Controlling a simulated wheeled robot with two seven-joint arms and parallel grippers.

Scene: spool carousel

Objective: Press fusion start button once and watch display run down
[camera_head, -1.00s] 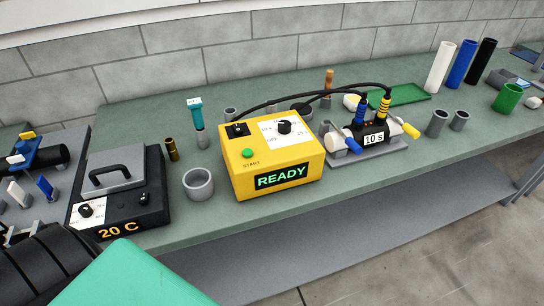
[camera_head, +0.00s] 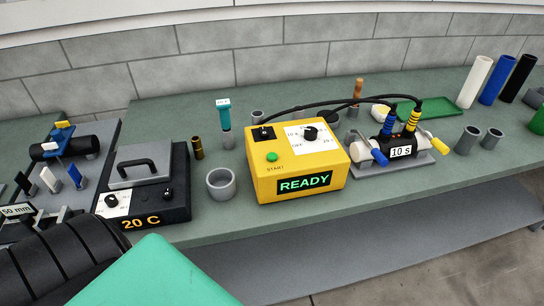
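The yellow fusion box (camera_head: 262,178) stands on the bench in the middle of the head view. Its green start button (camera_head: 272,157) sits on the top face above the word START, uncovered. The display (camera_head: 304,182) on its front reads READY in green. A knob (camera_head: 310,133) sits on the white dial plate of the box. Two black cables (camera_head: 340,102) run from the box to a black fitting (camera_head: 385,146) with a label reading 10 s. Neither gripper shows in the view.
A hot plate unit (camera_head: 150,205) reading 20 C stands to the left. A grey cup (camera_head: 221,183) stands between it and the yellow box. A green tray (camera_head: 443,112) and white, blue and black tubes (camera_head: 493,80) are at the right. My teal and black body parts fill the lower left.

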